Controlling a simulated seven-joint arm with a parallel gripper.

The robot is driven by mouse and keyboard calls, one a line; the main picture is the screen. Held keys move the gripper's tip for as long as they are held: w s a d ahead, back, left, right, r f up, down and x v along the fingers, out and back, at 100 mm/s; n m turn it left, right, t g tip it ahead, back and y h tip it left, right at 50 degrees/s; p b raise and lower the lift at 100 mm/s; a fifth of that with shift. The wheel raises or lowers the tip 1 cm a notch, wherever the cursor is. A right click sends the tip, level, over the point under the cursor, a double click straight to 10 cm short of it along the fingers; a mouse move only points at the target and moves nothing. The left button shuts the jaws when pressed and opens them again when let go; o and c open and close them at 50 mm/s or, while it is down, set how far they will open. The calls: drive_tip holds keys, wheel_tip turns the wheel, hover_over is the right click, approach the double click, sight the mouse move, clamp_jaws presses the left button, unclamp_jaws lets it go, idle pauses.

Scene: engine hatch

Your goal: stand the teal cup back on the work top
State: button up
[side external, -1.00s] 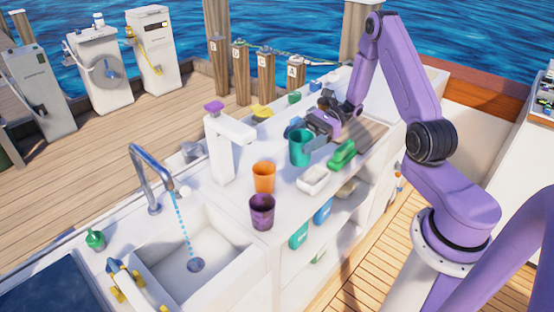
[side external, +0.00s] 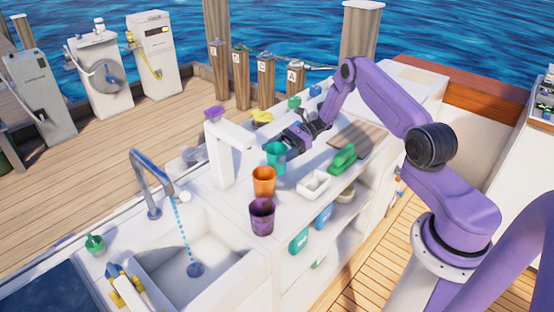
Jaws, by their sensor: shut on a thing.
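The teal cup (side external: 274,158) is upright behind the orange cup, at the left end of my gripper. My gripper (side external: 286,150) is shut on the teal cup from its right side. The cup is at or just above the white work top (side external: 238,197); I cannot tell whether its base touches, because the orange cup hides part of the view below it.
The orange cup (side external: 264,182) and a purple cup (side external: 262,216) stand close in front. A white tray (side external: 313,184) and a green brush (side external: 342,159) lie to the right. A white post (side external: 230,155) stands to the left. The sink (side external: 200,262) has running water.

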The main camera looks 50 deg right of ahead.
drive_tip(key=shift+f, duration=1.6)
drive_tip(key=shift+f, duration=0.1)
